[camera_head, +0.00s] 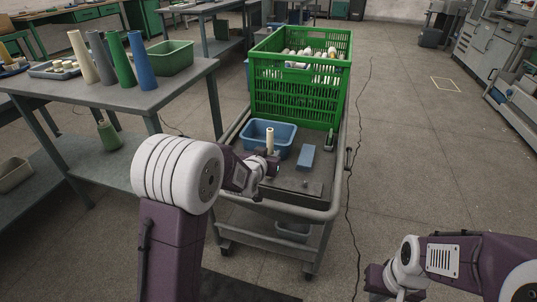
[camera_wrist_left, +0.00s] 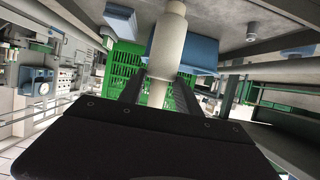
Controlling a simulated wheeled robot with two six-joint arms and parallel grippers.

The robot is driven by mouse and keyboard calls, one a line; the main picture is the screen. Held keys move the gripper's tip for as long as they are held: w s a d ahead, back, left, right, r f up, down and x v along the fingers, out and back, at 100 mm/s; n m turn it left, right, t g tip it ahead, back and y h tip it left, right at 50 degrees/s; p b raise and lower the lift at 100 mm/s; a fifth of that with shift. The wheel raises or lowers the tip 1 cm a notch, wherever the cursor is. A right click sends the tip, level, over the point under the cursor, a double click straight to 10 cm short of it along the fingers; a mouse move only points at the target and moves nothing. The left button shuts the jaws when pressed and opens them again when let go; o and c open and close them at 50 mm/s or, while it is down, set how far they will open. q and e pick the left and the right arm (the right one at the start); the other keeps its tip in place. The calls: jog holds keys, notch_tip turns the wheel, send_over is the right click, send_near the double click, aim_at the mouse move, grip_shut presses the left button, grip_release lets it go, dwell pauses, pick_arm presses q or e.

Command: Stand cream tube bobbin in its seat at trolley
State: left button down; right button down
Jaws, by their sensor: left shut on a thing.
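The cream tube bobbin (camera_head: 270,140) stands upright over the trolley in the head view, in front of the blue bin. My left gripper (camera_head: 268,166) is shut on its lower part. In the left wrist view the bobbin (camera_wrist_left: 168,50) sits between the two dark fingers. The trolley (camera_head: 338,200) has a dark flat area with small upright bits (camera_head: 305,184) right of my gripper; I cannot tell which is the seat. My gripper and arm hide part of the trolley top. My right arm's end (camera_head: 378,280) is at the lower right, its fingers not clear.
A green crate (camera_head: 290,100) with pale bobbins stands at the trolley's back. A blue bin (camera_head: 255,133) and a blue block (camera_head: 306,157) are on the trolley. A table (camera_head: 130,100) with tall cones is at left.

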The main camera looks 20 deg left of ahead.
pick_arm(q)
jog(key=shift+f, duration=0.15)
jog(key=shift+f+b, duration=0.35)
jog(key=shift+b, duration=0.05)
jog(key=shift+f, duration=0.15)
jog(key=c, duration=0.8)
grip_release()
jog(key=shift+o, duration=0.2)
